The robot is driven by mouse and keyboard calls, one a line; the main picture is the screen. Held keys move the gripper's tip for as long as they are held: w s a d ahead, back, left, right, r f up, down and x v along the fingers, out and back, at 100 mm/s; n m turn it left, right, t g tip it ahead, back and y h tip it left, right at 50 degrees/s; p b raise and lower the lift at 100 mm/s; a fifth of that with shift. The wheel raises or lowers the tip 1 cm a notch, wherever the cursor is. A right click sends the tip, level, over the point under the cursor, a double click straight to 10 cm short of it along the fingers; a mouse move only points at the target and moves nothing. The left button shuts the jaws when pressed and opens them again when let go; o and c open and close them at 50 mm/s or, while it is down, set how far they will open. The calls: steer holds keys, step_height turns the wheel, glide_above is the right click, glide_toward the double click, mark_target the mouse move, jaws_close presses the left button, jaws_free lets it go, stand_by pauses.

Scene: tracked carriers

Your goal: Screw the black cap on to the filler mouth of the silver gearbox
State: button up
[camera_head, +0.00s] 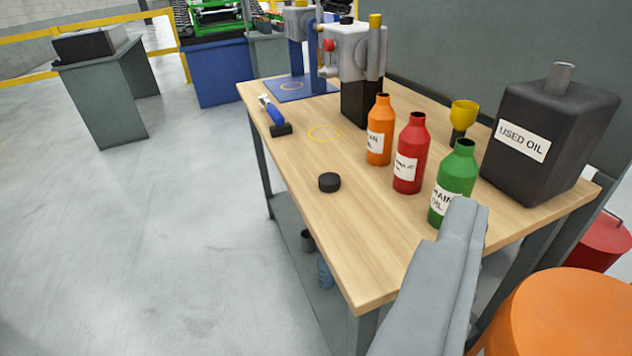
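A black cap (329,182), a short round disc, lies flat on the near left part of the wooden bench (370,240). A silver housing (347,52) on a black block, with a red knob on its side and a yellow-topped cylinder, stands at the far end of the bench. It looks like the silver gearbox. A small dark round part shows on its top; I cannot tell whether this is the filler mouth. A grey part of mine, seemingly one side of my gripper (447,275), reaches in at the lower right, apart from the cap. Its fingertips' opening does not show.
Orange (380,130), red (411,150) and green (454,180) bottles stand right of the cap. Behind are a yellow funnel (464,113) and a black used-oil can (550,130). A blue-handled tool (274,115) lies at the left edge. An orange drum (570,315) stands lower right.

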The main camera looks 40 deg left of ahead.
steer(key=w+a+f+n+g+y, duration=0.2)
steer(key=w+a+f+y, duration=0.1)
steer(key=w+a+f, duration=0.75)
steer(key=n+g, duration=0.2)
steer(key=g, duration=0.1)
glide_toward(329, 180)
steer(key=shift+t+y, duration=0.3)
steer(key=shift+y, duration=0.2)
steer(key=shift+d+f+x, duration=0.1)
steer(key=shift+f+x, duration=0.05)
steer(key=shift+x, duration=2.15)
steer(key=shift+d+f+x, duration=0.1)
steer(key=shift+f+x, duration=0.1)
steer(key=shift+x, duration=2.15)
steer(key=c, duration=1)
